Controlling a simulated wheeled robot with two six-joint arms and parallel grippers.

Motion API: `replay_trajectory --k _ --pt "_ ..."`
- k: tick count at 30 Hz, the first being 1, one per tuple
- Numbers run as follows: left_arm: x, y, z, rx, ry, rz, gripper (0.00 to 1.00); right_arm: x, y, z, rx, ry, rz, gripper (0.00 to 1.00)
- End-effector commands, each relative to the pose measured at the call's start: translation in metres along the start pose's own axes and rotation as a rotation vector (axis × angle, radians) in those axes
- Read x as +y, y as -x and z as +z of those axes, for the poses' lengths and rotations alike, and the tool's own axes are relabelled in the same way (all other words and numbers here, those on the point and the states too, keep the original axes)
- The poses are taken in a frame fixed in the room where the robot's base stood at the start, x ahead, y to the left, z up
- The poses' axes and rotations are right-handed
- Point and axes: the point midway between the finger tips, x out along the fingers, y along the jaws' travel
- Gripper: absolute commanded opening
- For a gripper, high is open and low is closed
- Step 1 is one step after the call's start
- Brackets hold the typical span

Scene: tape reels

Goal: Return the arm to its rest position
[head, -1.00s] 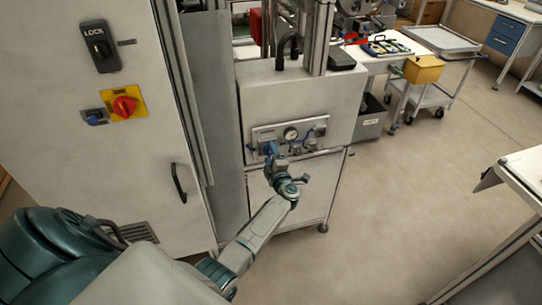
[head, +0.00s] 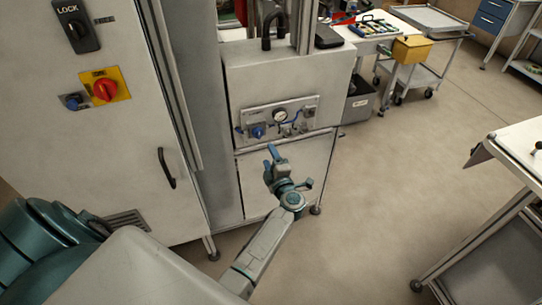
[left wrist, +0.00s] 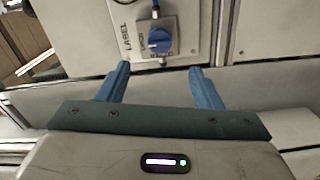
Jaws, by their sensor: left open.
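My left gripper (head: 272,157) is in front of the lower white door of the machine, below its gauge panel (head: 280,118). In the left wrist view its two blue fingers (left wrist: 157,85) stand apart with nothing between them. A blue knob (left wrist: 159,40) on a labelled plate shows beyond the fingertips, apart from them. The same blue knob (head: 257,132) sits at the left of the gauge panel in the head view. My left arm reaches up from the bottom of the head view. My right gripper is not in view.
A tall grey cabinet (head: 100,150) with a red switch (head: 105,89) and a black handle (head: 166,168) stands at the left. A cart (head: 415,75) with a yellow box (head: 413,48) is at the back. A white table (head: 520,150) is at the right. The floor between is clear.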

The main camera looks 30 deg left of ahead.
Motion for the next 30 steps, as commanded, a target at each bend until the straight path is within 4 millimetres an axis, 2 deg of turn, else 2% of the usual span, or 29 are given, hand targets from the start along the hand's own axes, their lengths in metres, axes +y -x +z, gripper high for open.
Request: replay_trajectory --k 7,9,11,14,17,18,20,21,26,30 --pt "-0.001 0.000 0.000 -0.002 -0.004 0.001 0.59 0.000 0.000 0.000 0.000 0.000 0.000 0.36" --pt "-0.009 0.002 0.001 -0.020 -0.035 0.009 0.59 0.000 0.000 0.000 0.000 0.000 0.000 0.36" --pt "-0.025 0.007 0.005 -0.060 -0.099 0.025 0.59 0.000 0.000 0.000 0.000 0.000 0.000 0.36" --pt "-0.073 0.023 0.014 -0.190 -0.284 0.065 0.59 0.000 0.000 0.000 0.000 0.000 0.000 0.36" --pt "-0.141 0.053 0.021 -0.375 -0.510 0.088 0.59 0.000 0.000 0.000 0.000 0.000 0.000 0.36" --pt "-0.169 0.066 0.021 -0.449 -0.595 0.090 0.59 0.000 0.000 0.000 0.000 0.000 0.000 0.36" --pt "-0.210 0.087 0.018 -0.557 -0.711 0.083 0.59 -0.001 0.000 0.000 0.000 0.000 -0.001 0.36" --pt "-0.236 0.102 0.014 -0.627 -0.783 0.074 0.59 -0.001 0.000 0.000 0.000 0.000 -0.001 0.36" --pt "-0.338 0.164 -0.019 -0.892 -1.046 0.016 0.59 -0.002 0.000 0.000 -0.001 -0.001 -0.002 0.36" --pt "-0.415 0.221 -0.067 -1.111 -1.248 -0.062 0.59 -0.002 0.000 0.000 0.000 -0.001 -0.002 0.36"
